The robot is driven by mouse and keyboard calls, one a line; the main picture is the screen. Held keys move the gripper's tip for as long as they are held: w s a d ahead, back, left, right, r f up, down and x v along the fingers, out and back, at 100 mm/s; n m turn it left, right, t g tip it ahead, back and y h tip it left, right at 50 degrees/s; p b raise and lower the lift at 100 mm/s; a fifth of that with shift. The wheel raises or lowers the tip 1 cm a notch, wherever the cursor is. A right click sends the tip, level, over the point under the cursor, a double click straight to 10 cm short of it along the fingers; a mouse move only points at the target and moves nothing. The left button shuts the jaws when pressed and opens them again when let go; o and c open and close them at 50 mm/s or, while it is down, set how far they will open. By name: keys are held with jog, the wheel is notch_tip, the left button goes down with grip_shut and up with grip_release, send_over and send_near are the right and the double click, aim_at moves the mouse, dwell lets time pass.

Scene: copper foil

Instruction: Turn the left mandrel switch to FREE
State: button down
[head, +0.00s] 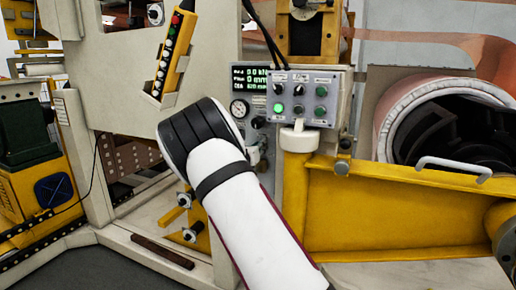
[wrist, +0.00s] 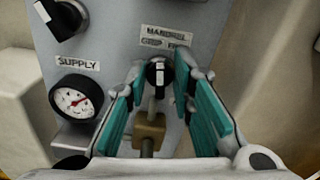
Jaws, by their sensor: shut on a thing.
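The mandrel switch (wrist: 158,76) is a small black rotary knob with a white pointer line on a grey panel (wrist: 205,22). A label (wrist: 166,37) above it reads MANDREL, with GRIP at left and a partly covered word at right. The pointer looks nearly straight up; its exact setting is hard to tell. My gripper (wrist: 160,70) has its teal-padded fingers on either side of the knob, with the tips closed on it. In the head view my white and black arm hides the gripper and most of the contact.
A SUPPLY gauge (wrist: 75,101) and another black knob (wrist: 62,17) sit left of the switch. A brass fitting (wrist: 148,132) lies below it, between the fingers. A button box (head: 302,97) juts out at right, above a yellow beam (head: 390,215). A yellow pendant (head: 172,52) hangs at left.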

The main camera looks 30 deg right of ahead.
jog(key=m+b, duration=0.2)
jog(key=m, duration=0.2)
jog(key=shift+s+f+m+b, duration=0.1)
jog(key=shift+m+b, duration=0.2)
jog(key=m+b, duration=0.3)
jog(key=shift+s+d, duration=0.1)
jog(key=shift+d, duration=0.05)
jog(key=shift+m, duration=0.3)
jog(key=c, duration=1.7)
grip_release()
jog(key=v, duration=1.2)
